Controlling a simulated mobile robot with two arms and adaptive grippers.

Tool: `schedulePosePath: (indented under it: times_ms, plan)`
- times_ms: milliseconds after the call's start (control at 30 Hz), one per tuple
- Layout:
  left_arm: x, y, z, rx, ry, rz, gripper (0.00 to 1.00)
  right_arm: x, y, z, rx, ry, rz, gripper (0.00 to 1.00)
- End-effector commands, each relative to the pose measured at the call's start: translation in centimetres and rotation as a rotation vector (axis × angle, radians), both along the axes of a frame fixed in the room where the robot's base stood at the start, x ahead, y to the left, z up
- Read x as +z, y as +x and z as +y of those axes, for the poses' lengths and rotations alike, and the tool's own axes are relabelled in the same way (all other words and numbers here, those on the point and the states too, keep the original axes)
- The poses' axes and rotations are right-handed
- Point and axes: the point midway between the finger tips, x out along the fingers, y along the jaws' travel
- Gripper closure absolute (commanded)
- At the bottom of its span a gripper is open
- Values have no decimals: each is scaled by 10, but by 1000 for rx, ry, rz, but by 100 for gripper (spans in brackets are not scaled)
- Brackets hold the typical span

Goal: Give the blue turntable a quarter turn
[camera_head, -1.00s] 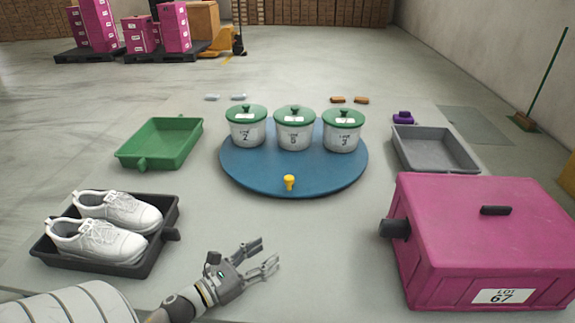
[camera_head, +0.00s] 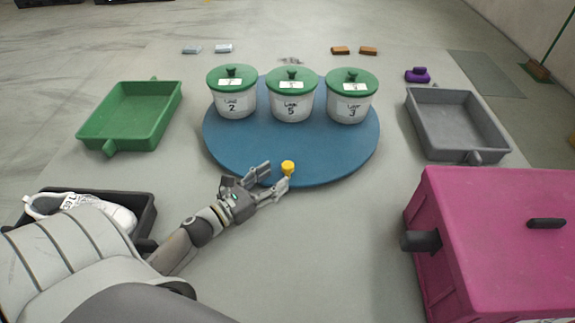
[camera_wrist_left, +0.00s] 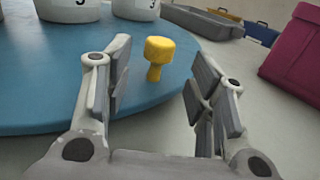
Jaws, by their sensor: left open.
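The blue turntable (camera_head: 290,153) lies in the middle of the table, with three white pots with green lids on its far half. A yellow knob (camera_head: 288,167) stands up near its front edge. My left gripper (camera_head: 277,178) is open at the front edge of the turntable, close to the knob. My right gripper is not in view.
A green tray (camera_head: 82,137) is at the left and a grey tray (camera_head: 411,125) at the right. A pink box (camera_head: 490,235) with a dark handle stands front right. A black tray (camera_head: 150,213) with white shoes is partly hidden by my left arm. Small blocks lie at the back.

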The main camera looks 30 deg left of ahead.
Motion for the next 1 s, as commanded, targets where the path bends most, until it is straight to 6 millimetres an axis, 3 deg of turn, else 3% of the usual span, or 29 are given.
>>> schedulePosePath:
  times_ms: [100, 300, 733, 1000]
  plan:
    - [2, 23, -5, -1, 0, -3, 49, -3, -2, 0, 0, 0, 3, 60]
    - [1, 48, -11, 0, 0, -2, 49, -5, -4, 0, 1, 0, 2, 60]
    - [0, 57, -14, 1, 0, 0, 49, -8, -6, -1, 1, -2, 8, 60]
    - [0, 57, -14, 0, 0, 0, 81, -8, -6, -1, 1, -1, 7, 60]
